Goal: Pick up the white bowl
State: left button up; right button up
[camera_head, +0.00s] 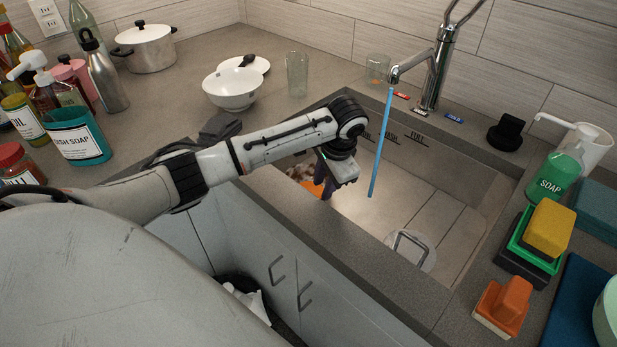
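My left gripper (326,189) points down over the left part of the sink, to the right of the bowl and nearer to me. Its fingers are dark and partly hidden by the wrist, so their opening is unclear. My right gripper does not show.
The sink (420,190) holds an orange and brown item (309,184) beside my gripper. A blue stream (380,145) falls from the faucet (436,70). A glass (297,74), a pot (146,47) and a dark cloth (220,127) stand or lie near the bowl. Bottles crowd the left.

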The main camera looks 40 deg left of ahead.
pick_arm(q)
jog(key=x, duration=0.5)
jog(key=shift+s+d+f, duration=0.1)
jog(key=shift+s+d, duration=0.05)
jog(key=shift+d, duration=0.15)
grip_shut()
